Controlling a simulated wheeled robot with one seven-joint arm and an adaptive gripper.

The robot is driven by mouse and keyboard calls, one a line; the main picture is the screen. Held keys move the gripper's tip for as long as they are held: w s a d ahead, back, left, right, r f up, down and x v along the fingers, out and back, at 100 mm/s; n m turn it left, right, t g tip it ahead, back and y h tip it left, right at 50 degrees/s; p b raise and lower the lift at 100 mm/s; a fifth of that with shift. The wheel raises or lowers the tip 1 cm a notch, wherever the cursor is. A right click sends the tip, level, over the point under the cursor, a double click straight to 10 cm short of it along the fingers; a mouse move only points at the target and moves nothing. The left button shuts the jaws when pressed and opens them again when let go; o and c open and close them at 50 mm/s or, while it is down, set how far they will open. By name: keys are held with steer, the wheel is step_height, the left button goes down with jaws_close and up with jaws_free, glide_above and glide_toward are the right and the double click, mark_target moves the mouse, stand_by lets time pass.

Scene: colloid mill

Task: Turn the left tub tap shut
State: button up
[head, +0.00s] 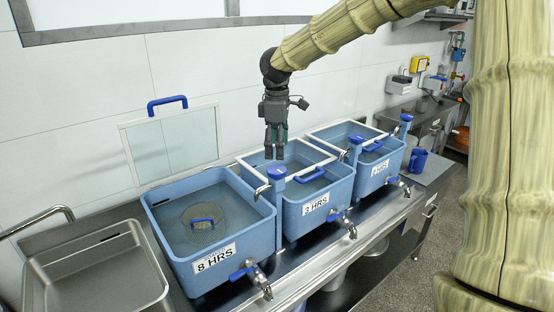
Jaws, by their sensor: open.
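The left tub (165,240) is blue, labelled "8 HRS", and holds liquid with a round mesh basket (203,222) with a blue handle. Its tap (259,278) sticks out low at the front right, with a metal spout and a blue lever (241,272) pointing out to the left. I cannot tell whether liquid runs from it. My gripper (275,154) is open and empty, pointing down above the back of the middle tub. It is well above and behind the left tub's tap, touching nothing.
The middle tub (310,221) and right tub (374,182) stand alongside, with similar taps (343,222). Blue-capped posts (277,174) with spouts rise between tubs. A steel sink (95,270) is at left. A clear panel (170,145) leans on the wall. The front aisle floor looks clear.

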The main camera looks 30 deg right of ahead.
steer(key=shift+r, duration=2.7)
